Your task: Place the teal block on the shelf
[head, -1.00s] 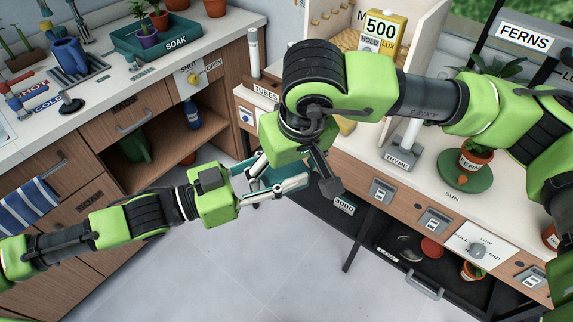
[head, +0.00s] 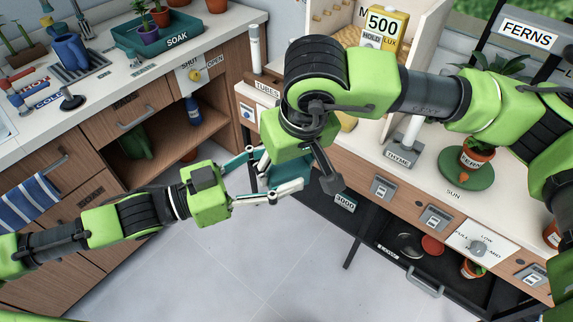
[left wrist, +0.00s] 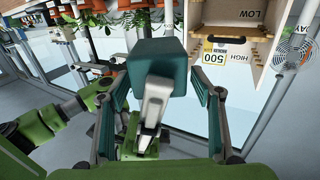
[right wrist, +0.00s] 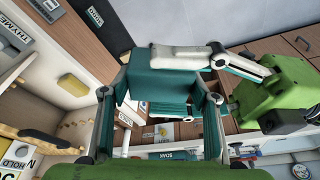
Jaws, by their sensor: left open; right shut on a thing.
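The teal block (head: 287,182) is held in the air between my two grippers, partly hidden in the head view. My right gripper (right wrist: 160,98) is shut on the block (right wrist: 165,78), with a finger on each side. My left gripper (head: 275,168) is open, its fingers spread around the block from the left. In the left wrist view the block (left wrist: 160,55) sits between these spread fingers, with a grey right-gripper finger in front. A pale wooden shelf unit (head: 425,35) stands on the right bench; it shows inverted in the left wrist view (left wrist: 232,42).
A yellow 500 lux meter (head: 383,30) stands by the shelf unit. A THYME stand (head: 400,155) and a potted fern on a green disc (head: 466,178) are on the right bench. The left counter holds a SOAK tray (head: 130,48). Open floor lies below my arms.

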